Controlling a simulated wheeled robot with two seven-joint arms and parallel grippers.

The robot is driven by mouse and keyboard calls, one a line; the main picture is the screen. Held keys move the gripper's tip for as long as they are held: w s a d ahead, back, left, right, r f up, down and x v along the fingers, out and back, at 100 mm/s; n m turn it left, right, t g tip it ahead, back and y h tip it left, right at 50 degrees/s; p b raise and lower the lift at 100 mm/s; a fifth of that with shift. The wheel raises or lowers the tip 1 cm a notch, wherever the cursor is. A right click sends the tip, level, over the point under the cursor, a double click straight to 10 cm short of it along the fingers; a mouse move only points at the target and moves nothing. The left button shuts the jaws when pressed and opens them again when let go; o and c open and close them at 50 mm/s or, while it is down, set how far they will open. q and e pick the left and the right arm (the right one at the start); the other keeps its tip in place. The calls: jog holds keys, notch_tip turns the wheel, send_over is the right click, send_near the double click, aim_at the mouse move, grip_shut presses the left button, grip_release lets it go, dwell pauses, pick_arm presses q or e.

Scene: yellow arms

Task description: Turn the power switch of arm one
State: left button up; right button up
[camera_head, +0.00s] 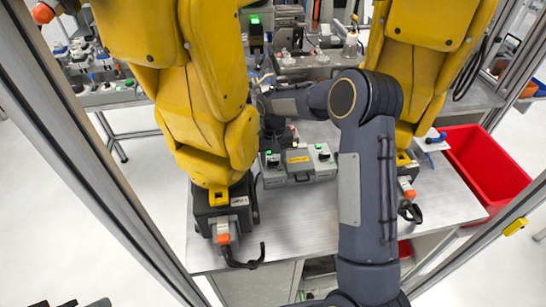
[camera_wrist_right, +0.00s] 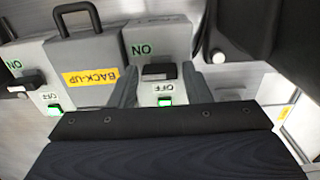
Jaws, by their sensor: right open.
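Two light grey switch boxes stand on the bench in the head view, a left one (camera_head: 272,181) and a right one (camera_head: 324,168). In the wrist view one box (camera_wrist_right: 158,38) has a black switch (camera_wrist_right: 160,71) between ON and OFF labels, with a lit green lamp (camera_wrist_right: 165,102). My right gripper (camera_wrist_right: 160,88) is open, its grey fingers on either side of this switch; contact cannot be told. In the head view the right gripper (camera_head: 276,128) is partly hidden above the left box. My left gripper is out of view.
A grey case (camera_head: 299,168) with a yellow BACK-UP label stands between the boxes. Two large yellow robot arms (camera_head: 200,90) (camera_head: 425,60) flank my right arm closely. A red bin (camera_head: 485,170) is at the right. The front bench surface (camera_head: 300,225) is clear.

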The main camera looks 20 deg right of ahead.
jog(key=c, duration=0.7)
jog(key=n+b, duration=0.1)
jog(key=n, duration=0.2)
jog(key=n+b, duration=0.1)
jog(key=n, duration=0.2)
jog(key=shift+w+n, duration=0.1)
jog(key=shift+n, duration=0.3)
jog(key=n, duration=0.5)
jog(key=shift+b, duration=0.35)
jog(key=n, duration=0.6)
jog(key=shift+w+r, duration=0.1)
